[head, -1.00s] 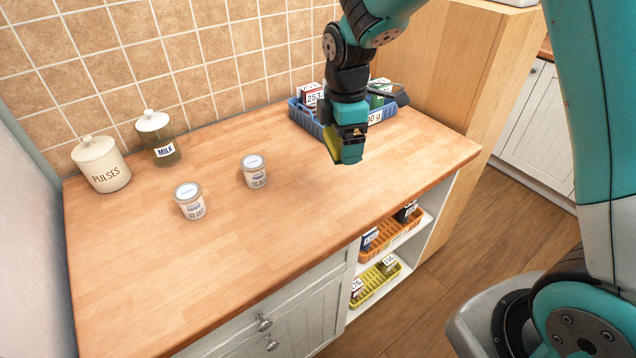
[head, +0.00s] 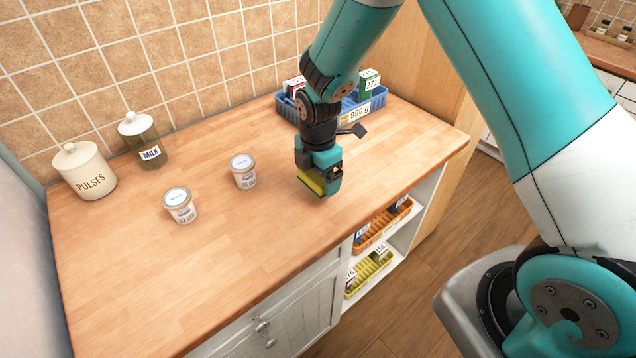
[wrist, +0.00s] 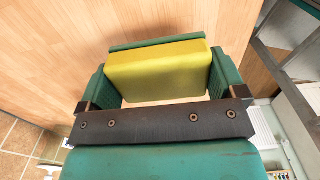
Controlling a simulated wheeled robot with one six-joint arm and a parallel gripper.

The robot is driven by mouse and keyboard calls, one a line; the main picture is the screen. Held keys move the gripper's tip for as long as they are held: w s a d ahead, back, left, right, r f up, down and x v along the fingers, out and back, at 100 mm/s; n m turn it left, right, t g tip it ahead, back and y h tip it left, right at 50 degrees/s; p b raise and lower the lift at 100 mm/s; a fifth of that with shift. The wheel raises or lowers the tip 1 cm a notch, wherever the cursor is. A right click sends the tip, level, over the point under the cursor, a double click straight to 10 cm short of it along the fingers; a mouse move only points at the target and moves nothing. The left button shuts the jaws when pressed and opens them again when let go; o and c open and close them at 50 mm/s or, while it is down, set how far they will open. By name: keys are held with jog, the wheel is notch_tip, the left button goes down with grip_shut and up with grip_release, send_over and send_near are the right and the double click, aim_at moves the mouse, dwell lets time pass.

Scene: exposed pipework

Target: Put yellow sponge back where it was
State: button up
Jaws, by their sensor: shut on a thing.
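My gripper (head: 322,188) is low over the right part of the wooden counter, in front of the blue basket. It is shut on the yellow sponge (wrist: 160,68), which fills the space between its fingers in the wrist view. In the head view the sponge (head: 311,181) shows as a thin yellow strip on the left of the gripper, the rest hidden by it. I cannot tell whether the sponge touches the counter.
A blue basket (head: 347,112) of boxes stands at the counter's back right. Two small jars (head: 180,207) (head: 243,172), a PULSES canister (head: 88,175) and a MILK jar (head: 144,141) stand left. The counter (head: 235,265) is clear in front. Orange and yellow baskets sit on shelves below.

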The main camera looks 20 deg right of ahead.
aim_at(318, 180)
jog(key=shift+f+p, duration=0.35)
jog(key=shift+f, duration=1.7)
jog(key=shift+f, duration=0.15)
jog(key=o, duration=0.6)
notch_tip(318, 180, up, 12)
jog(key=b, duration=0.3)
jog(key=s+a+r+m+y, duration=0.2)
jog(key=s+r+m, duration=0.5)
jog(key=s, duration=0.5)
jog(key=s+a+r+m+y, duration=0.2)
jog(key=s+r+m, duration=0.5)
jog(key=s, duration=0.5)
jog(key=shift+s+a+r+m, duration=0.3)
jog(key=shift+s+a+r, duration=0.05)
jog(key=shift+s+r, duration=0.05)
